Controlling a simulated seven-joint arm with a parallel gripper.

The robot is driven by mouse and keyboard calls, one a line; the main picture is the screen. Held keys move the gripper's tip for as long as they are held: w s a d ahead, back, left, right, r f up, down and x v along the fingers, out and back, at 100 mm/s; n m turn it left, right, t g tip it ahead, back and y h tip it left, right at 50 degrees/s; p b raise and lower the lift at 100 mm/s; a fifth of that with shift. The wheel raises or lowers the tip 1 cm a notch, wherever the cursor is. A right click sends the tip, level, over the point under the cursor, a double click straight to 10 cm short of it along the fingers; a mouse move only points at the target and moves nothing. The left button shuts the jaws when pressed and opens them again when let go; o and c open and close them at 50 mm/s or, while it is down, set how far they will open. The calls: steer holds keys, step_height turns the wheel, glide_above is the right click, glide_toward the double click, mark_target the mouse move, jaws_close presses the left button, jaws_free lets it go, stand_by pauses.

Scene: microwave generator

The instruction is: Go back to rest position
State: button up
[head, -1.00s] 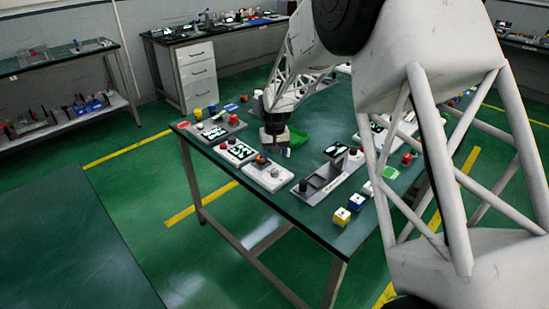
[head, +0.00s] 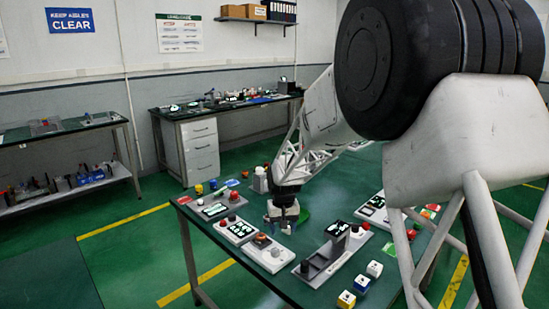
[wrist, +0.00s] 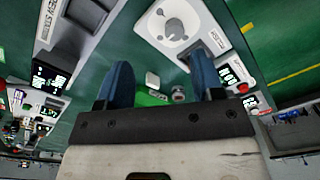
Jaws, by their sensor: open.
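My gripper (head: 283,226) hangs over the far middle of the green-topped table (head: 213,238), in front of a green item (head: 304,215). In the wrist view its two blue fingers (wrist: 162,80) stand apart with nothing held between them. A small pale block (wrist: 152,80) and a small round grey item (wrist: 179,95) show beyond the gap between the fingers; I cannot tell their distance from the tips.
Several devices with screens and red buttons (head: 236,229) line the left side of the table. A grey device with slots (head: 330,258) is at the front. Small cubes (head: 346,299) lie near the right front edge. Benches (head: 193,112) stand along the wall.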

steer(key=s+d+r+m+t, duration=0.1)
steer(key=s+d+r, duration=0.5)
steer(key=s, duration=0.4)
steer(key=s+d+r, duration=0.4)
steer(key=s+r, duration=0.5)
steer(key=s, duration=0.1)
steer(key=s+d, duration=0.3)
steer(key=s, duration=1)
steer(key=s+d+r+m+t, duration=0.1)
steer(key=s+d, duration=0.2)
steer(key=s, duration=0.9)
steer(key=shift+s, duration=0.4)
